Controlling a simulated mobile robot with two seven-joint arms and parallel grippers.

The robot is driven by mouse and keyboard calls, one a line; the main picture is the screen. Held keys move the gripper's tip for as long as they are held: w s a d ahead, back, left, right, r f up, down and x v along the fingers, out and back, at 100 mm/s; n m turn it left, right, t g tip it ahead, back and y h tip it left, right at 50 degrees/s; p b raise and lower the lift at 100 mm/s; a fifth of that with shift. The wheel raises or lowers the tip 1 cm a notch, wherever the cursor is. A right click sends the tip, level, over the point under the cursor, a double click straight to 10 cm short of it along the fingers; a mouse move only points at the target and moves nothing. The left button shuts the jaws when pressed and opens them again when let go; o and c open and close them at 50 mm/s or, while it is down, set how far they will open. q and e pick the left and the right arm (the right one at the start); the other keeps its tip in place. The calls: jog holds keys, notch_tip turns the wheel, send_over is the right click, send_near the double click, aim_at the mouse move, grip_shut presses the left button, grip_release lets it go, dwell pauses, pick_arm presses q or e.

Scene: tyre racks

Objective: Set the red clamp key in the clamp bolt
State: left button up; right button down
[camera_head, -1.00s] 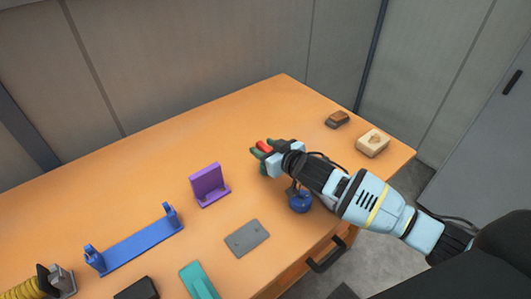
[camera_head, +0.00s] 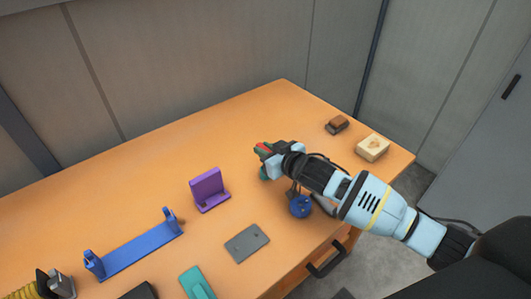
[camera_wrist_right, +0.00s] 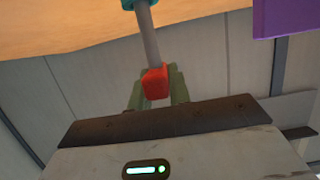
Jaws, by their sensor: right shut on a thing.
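The red clamp key (camera_head: 264,147) is between the fingertips of my right gripper (camera_head: 265,152), above the table. In the right wrist view its red block (camera_wrist_right: 156,83) sits between the green fingers of the right gripper (camera_wrist_right: 157,92). A grey shaft (camera_wrist_right: 149,38) runs from the block to a teal piece (camera_wrist_right: 130,4) at the top edge. Teal (camera_head: 264,173) also shows just below the gripper in the head view. I cannot tell whether this is the clamp bolt, or whether shaft and teal piece touch. My left gripper is out of view.
A blue round thing (camera_head: 301,207) stands under my right wrist. A purple bracket (camera_head: 209,188), grey plate (camera_head: 247,243) and long blue bracket (camera_head: 140,250) lie left. A brown-topped block (camera_head: 337,124) and pale box (camera_head: 373,148) lie right. The table's back middle is clear.

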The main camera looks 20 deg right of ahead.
notch_tip(320, 180, up, 3)
jog(key=shift+f, duration=0.2)
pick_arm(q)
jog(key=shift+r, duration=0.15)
pick_arm(e)
jog(key=s+r, duration=0.1)
jog(key=s, duration=1.5)
jog(key=shift+r, duration=0.1)
